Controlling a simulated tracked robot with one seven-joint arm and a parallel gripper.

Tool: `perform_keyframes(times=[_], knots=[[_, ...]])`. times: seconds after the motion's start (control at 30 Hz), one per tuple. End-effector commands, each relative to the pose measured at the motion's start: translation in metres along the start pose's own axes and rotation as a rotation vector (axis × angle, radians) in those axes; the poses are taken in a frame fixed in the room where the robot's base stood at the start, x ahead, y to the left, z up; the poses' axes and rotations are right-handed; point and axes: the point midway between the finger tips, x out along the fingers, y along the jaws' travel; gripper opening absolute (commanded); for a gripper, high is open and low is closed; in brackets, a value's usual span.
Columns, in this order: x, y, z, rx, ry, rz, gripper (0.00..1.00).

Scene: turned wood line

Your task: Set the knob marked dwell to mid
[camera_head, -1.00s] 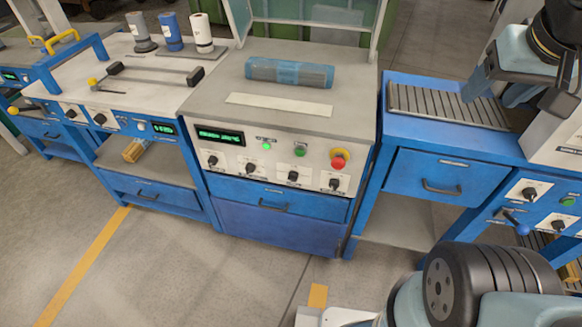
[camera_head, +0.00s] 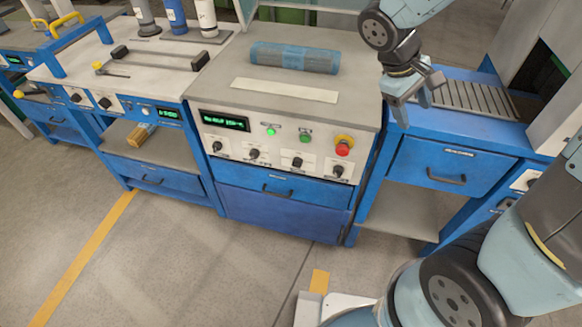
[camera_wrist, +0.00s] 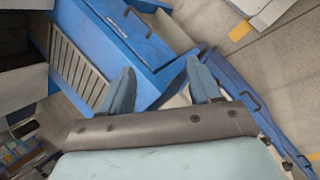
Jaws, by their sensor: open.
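The middle machine has a white front panel (camera_head: 235,146) with a row of several black knobs, among them one at the left (camera_head: 217,147), one beside it (camera_head: 254,154), one further right (camera_head: 297,163) and one at the right end (camera_head: 338,171). Their small labels are too blurred to read, so I cannot tell which is dwell. My gripper (camera_head: 415,105) is open and empty, above and right of the panel, near the slatted blue bench. In the wrist view my gripper (camera_wrist: 160,85) shows its two fingers spread apart, with nothing between them but the bench behind.
A green display (camera_head: 222,121), green lit buttons and a red stop button (camera_head: 343,147) sit above the knobs. A blue cylinder (camera_head: 293,58) lies on the machine top. The slatted bench (camera_head: 475,97) stands right. Other panels with knobs stand left and far right. Floor in front is clear.

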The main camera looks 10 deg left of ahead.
Motion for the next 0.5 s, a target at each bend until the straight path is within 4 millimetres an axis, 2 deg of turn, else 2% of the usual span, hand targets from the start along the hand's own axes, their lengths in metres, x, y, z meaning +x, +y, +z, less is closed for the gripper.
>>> perform_keyframes(times=[0.1, 0.5], knots=[[0.012, -0.017, -0.025, -0.117, -0.054, 0.077, 0.63], [0.048, -0.081, -0.095, -0.481, -0.19, 0.385, 0.63]])
